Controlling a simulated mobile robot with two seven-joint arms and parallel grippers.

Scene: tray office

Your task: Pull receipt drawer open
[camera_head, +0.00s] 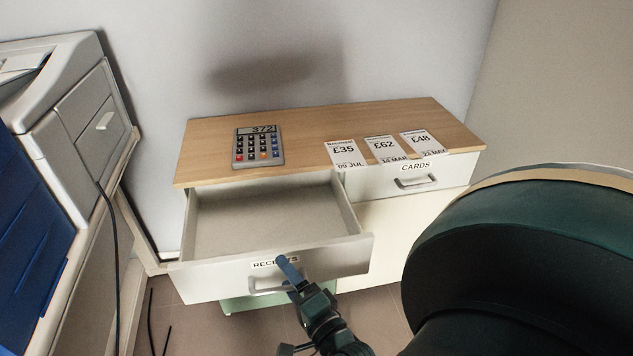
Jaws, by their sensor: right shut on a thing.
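The receipt drawer (205,284), white with a "RECEIPTS" label, stands pulled out from the left side of the cabinet (410,225). Its inside is bare and empty. My right gripper (287,277) is at the drawer's front, shut on the drawer handle (262,289); its fingers cover part of the handle and the label. Three paper receipts, marked £35 (345,153), £62 (385,149) and £48 (422,142), lie on the wooden top, apart from the drawer. My left gripper is out of view.
A calculator (258,147) reading 372 lies on the cabinet top. The cards drawer (440,178) at right is shut. A grey printer (85,120) stands at left, with dark cables hanging beside it. My large dark arm link hides the lower right.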

